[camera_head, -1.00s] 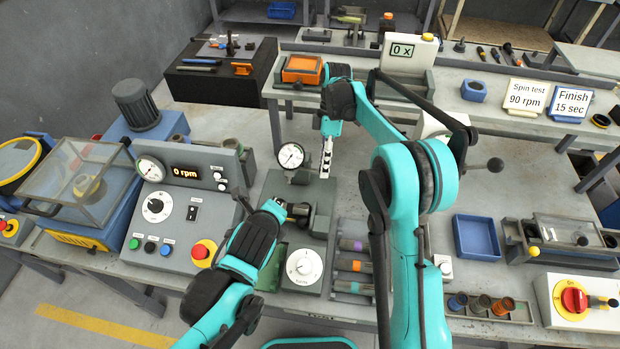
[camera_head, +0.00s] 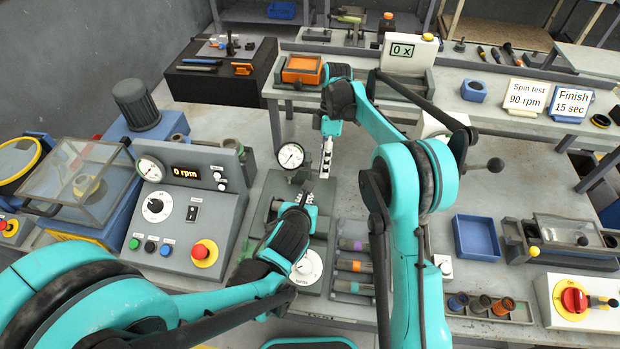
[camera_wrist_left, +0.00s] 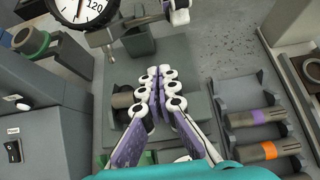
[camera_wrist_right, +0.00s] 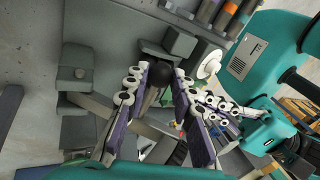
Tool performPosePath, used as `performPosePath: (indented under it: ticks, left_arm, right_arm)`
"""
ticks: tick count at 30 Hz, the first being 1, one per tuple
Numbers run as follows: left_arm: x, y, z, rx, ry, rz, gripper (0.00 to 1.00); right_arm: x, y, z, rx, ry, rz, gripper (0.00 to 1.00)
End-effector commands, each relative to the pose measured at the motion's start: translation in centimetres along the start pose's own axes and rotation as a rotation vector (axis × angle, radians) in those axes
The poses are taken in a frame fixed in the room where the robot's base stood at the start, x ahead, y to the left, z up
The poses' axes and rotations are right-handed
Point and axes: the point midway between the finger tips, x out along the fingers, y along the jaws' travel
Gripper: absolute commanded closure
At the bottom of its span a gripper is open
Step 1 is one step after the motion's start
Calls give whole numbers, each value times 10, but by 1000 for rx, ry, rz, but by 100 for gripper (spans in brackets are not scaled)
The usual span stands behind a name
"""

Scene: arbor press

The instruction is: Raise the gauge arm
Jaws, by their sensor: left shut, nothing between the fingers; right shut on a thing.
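My right gripper (camera_head: 326,172) points down beside the gauge. In the right wrist view its fingers (camera_wrist_right: 160,84) are shut around a dark round knob (camera_wrist_right: 160,72). My left gripper (camera_head: 306,188) is shut and empty below the gauge, close to the right gripper; its fingers (camera_wrist_left: 165,72) are together over the unit.
A control box (camera_head: 190,205) with a 0 rpm display stands to the left. A white knob panel (camera_head: 308,267) lies below my left gripper. Coloured cylinders in a rack (camera_head: 352,265) are on the right, and a blue tray (camera_head: 477,238) lies farther right.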

Motion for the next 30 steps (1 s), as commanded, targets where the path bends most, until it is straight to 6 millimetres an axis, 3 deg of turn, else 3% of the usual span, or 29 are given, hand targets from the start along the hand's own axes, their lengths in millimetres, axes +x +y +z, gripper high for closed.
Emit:
performPosePath:
  ticks: [9,18,30]
  left_arm:
    - [52,0,0,-1,-1,0,100]
    - [57,0,36,-1,-1,0,100]
    - [58,0,40,-1,-1,0,100]
  right_arm:
    - [0,0,0,0,0,1,100]
    - [0,0,0,1,0,1,100]
    - [0,0,0,0,0,1,100]
